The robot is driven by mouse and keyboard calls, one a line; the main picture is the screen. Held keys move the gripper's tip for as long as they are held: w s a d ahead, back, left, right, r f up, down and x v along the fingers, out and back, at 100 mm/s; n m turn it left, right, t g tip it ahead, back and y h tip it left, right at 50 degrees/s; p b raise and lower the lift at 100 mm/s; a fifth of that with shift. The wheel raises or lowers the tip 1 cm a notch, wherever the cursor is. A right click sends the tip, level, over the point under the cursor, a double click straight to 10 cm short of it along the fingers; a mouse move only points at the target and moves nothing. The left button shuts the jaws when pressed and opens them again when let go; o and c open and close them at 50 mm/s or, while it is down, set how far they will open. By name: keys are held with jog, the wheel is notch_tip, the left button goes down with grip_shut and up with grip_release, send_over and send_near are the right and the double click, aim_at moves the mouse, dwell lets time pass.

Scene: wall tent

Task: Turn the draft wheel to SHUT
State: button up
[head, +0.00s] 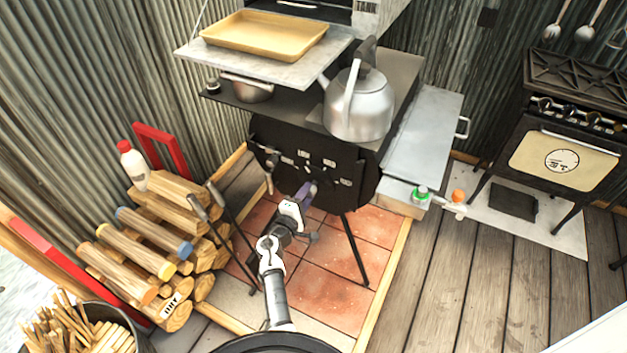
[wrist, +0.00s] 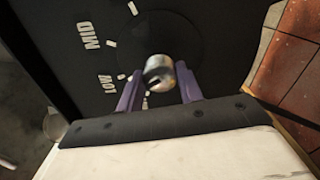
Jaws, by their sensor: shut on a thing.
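The draft wheel is a dark round disc on the black stove front (head: 268,140), largely hidden by my gripper (head: 306,192) in the head view. In the wrist view the dark disc (wrist: 180,38) has a round silvery knob (wrist: 158,68) at its lower part. The purple fingers of my gripper (wrist: 157,84) are on either side of this knob, shut on it. White labels around the disc read MID (wrist: 92,35) and LOW (wrist: 102,84), with white tick marks. A SHUT label cannot be read in either view.
A kettle (head: 360,108) and a small pot (head: 247,90) stand on the stove top. A tan tray (head: 265,34) sits on a shelf above. Stacked logs (head: 150,235) lie to the left, with fire tools (head: 222,225) beside them. Plank floor to the right is open.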

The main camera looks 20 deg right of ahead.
jog(key=n+p, duration=0.1)
jog(key=n, duration=0.3)
jog(key=shift+p, duration=0.4)
jog(key=o, duration=0.8)
jog(key=shift+c, duration=0.2)
jog(key=p+v, duration=0.1)
jog(key=v, duration=0.6)
